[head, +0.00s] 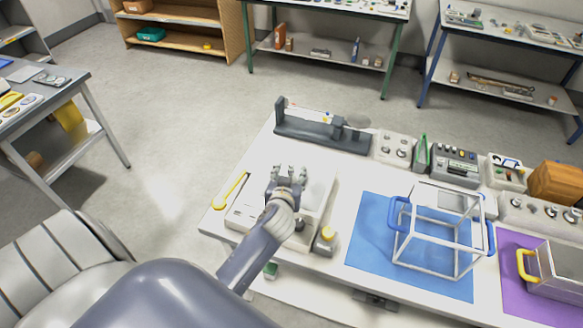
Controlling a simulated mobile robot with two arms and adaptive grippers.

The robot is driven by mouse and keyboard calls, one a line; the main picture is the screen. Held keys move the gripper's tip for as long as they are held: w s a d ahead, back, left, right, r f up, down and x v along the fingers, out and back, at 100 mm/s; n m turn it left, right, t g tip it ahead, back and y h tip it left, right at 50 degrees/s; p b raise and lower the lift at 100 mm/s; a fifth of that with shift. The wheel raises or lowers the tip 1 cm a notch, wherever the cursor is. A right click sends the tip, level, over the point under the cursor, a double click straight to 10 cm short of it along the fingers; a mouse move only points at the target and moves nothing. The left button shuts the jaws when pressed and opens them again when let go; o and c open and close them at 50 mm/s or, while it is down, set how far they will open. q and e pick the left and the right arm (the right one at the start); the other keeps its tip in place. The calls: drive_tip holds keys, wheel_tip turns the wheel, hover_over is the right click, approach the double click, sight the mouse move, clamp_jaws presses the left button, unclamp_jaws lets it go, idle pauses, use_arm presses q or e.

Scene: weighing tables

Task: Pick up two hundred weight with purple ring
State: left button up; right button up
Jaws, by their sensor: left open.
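My left gripper (288,173) is open over the white weighing scale (315,192) near the left end of the white table. Its fingers point to the back and nothing shows between them. My left wrist and forearm hide part of the scale. A grey weight (300,226) and a weight with a yellow top (325,240) stand to the right of my wrist. More weights stand in a light tray (395,149) and a second light tray (540,213) on the right. I cannot make out a purple ring on any weight. My right gripper is not in view.
A blue mat (370,240) holds a clear crate (440,232) with blue handles. A purple mat (515,265) holds a box with a yellow handle (525,262). A dark balance (310,130) stands at the back edge. A yellow spoon (232,190) lies left of the scale.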

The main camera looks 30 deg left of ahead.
sight(292, 164)
use_arm(q)
drive_tip(key=shift+w+a, duration=0.25)
drive_tip(key=shift+w, duration=0.05)
drive_tip(key=p+x, duration=0.1)
drive_tip(key=x, duration=0.2)
drive_tip(key=shift+a+p, duration=0.1)
drive_tip(key=shift+p, duration=0.25)
drive_tip(key=shift+w+a+f, duration=0.25)
drive_tip(key=shift+w, duration=0.25)
clamp_jaws()
